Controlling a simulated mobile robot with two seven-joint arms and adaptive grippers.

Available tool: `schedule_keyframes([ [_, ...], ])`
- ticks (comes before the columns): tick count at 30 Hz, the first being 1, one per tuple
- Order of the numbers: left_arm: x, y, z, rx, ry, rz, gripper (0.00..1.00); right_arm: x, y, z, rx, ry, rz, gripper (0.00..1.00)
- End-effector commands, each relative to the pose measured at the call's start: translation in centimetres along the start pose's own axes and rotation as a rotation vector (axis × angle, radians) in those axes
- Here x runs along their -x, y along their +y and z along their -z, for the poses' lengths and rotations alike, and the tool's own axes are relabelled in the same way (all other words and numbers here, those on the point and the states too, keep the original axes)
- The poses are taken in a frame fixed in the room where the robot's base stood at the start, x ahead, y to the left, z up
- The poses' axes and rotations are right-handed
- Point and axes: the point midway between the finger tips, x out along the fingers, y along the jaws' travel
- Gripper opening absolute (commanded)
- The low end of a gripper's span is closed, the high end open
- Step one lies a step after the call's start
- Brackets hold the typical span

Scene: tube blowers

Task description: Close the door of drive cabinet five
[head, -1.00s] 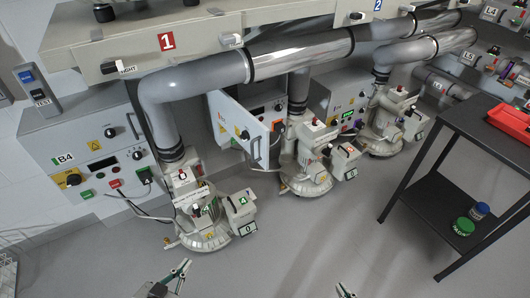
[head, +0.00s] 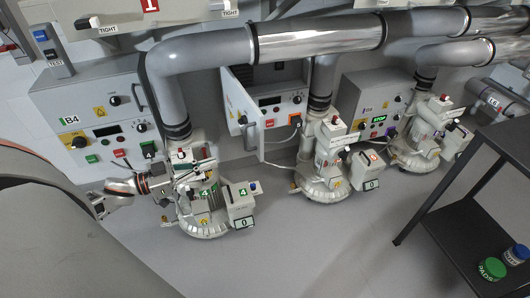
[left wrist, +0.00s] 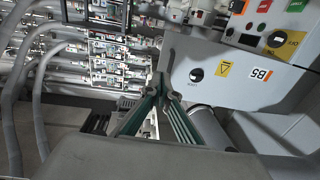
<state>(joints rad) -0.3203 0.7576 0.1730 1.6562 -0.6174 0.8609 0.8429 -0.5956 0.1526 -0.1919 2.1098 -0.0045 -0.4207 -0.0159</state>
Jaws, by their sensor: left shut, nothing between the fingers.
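Cabinet five, marked B5, is the middle drive cabinet. Its door (head: 241,112) stands swung open toward me, with a long handle on its free edge, in the head view. In the left wrist view the door (left wrist: 240,92) appears upside down, with a black knob, a yellow warning sign and an orange B5 label. My left gripper (head: 187,178) comes in from the left, in front of the blower marked 4. Its fingers (left wrist: 161,88) are shut and empty, and look apart from the door. My right gripper is out of view.
Cabinet B4 (head: 98,112) is at left. The blower marked 4 (head: 200,205) and another blower (head: 325,170) stand on the floor before the cabinets. Large pipes (head: 300,40) run above. A black table (head: 480,205) is at right. The centre floor is clear.

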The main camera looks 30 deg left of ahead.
Motion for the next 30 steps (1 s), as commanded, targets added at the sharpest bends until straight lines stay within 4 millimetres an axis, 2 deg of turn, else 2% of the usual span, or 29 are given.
schedule_keyframes([
  [5,-2.5,0.0,0.1,-0.002,0.004,0.001,0.0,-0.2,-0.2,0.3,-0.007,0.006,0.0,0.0],
  [18,-10.8,0.0,-0.1,0.0,0.003,0.002,0.0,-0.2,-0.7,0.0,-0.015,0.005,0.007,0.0],
  [24,-12.9,0.0,-0.1,-0.001,0.001,0.003,0.0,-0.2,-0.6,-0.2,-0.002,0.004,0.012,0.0],
  [30,-13.6,0.0,0.0,0.0,0.0,0.003,0.0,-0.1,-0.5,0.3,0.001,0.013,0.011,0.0],
])
